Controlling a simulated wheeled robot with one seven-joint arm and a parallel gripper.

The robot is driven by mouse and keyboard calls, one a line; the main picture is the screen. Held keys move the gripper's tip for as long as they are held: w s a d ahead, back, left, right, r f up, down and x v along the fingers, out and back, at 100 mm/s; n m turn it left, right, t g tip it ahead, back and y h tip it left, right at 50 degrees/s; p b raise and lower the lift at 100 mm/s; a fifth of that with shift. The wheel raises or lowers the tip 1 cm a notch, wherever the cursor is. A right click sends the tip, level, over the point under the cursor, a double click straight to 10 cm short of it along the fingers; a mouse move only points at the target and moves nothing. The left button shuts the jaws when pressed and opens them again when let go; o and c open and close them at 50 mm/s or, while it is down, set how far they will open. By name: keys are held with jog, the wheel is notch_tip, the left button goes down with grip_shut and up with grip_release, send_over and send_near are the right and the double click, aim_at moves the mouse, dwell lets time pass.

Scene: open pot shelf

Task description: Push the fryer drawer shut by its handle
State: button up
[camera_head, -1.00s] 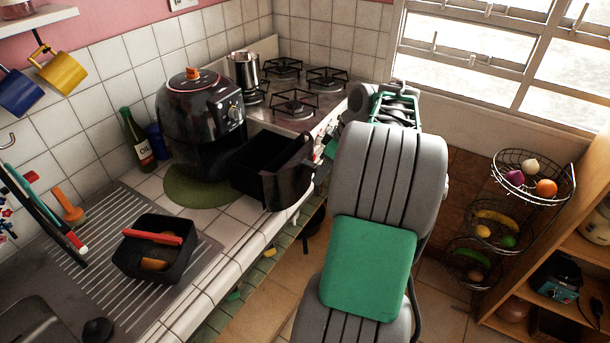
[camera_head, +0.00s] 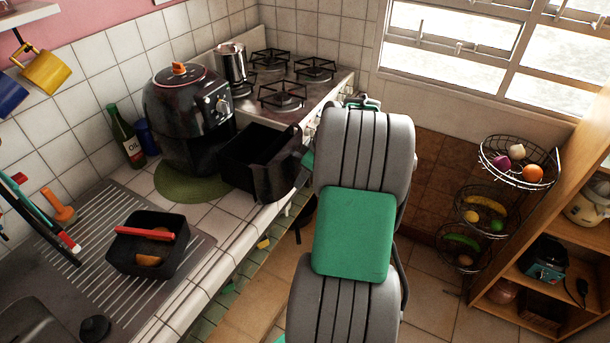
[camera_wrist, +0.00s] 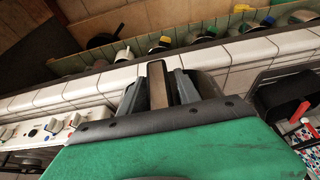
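The black air fryer (camera_head: 188,120) stands on the counter on a green round mat (camera_head: 190,186). Its black drawer (camera_head: 250,165) is pulled well out to the right, empty inside as far as I see. The drawer's dark handle (camera_head: 294,158) faces my arm at the counter's front edge. My gripper is mostly hidden behind my arm in the head view, just right of the handle. In the wrist view my gripper (camera_wrist: 160,88) shows dark fingers with a brownish-grey bar between them, perhaps the handle. I cannot tell whether they grip it.
A stove (camera_head: 290,90) with a metal pot (camera_head: 231,62) is behind the fryer. An oil bottle (camera_head: 126,137) stands left of it. A black tray (camera_head: 150,252) with a red-handled item sits on the drainboard. Wire fruit baskets (camera_head: 490,210) and a wooden shelf (camera_head: 560,190) stand right.

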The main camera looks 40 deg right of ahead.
grip_shut()
dwell(1.1)
